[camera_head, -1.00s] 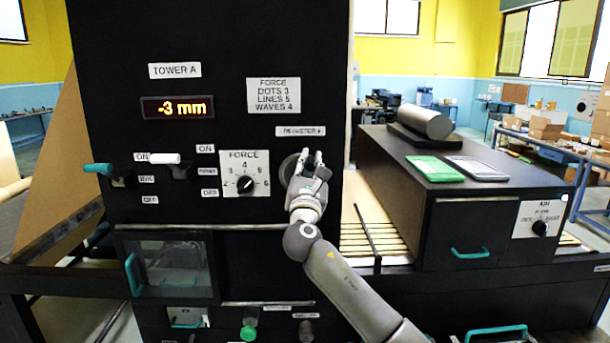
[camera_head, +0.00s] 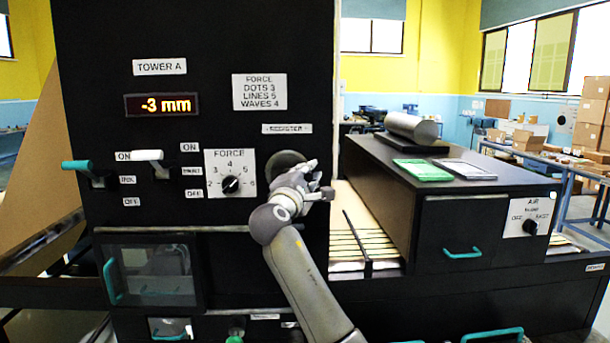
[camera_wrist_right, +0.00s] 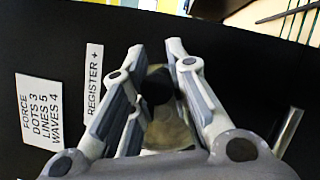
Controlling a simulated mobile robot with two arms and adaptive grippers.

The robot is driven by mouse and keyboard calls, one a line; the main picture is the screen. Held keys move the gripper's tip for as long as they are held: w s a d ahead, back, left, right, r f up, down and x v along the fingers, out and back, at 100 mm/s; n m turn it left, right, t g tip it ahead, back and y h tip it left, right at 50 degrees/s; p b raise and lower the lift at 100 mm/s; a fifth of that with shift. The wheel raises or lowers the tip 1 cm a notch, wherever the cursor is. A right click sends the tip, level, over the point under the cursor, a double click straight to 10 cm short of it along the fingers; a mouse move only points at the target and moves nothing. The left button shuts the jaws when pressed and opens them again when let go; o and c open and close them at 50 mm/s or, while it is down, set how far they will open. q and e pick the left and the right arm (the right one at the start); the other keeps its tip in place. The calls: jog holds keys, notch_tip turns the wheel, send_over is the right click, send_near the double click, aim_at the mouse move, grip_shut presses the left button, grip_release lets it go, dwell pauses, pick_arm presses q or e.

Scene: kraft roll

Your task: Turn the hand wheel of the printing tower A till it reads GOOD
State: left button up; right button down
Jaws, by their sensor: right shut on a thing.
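Printing tower A is the tall black cabinet (camera_head: 240,35) at left in the head view. Its red-orange display (camera_head: 162,105) reads "-3 mm". The exact contact is partly hidden. My left gripper is not in view.
A FORCE dial (camera_head: 231,175) and two levers, one teal (camera_head: 77,165) and one white (camera_head: 148,156), are left of the wheel. A black cabinet (camera_head: 465,220) with green and grey pads on top stands at right. A slatted bed (camera_head: 362,243) lies between.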

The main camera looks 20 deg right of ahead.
jog(key=shift+a+f+m+g+y, duration=0.1)
jog(key=shift+f+m+g+y, duration=0.3)
jog(key=shift+m, duration=0.85)
jog(key=shift+a+f+m+g+y, duration=0.15)
jog(key=shift+f+m+g, duration=0.45)
jog(key=shift+m, duration=0.7)
jog(key=shift+f+m+g+y, duration=0.35)
jog(key=shift+f+m, duration=0.35)
jog(key=shift+m, duration=0.55)
jog(key=shift+w+f, duration=0.1)
jog(key=c, duration=1.4)
grip_release()
jog(key=shift+a, duration=0.1)
jog(key=v, duration=1.2)
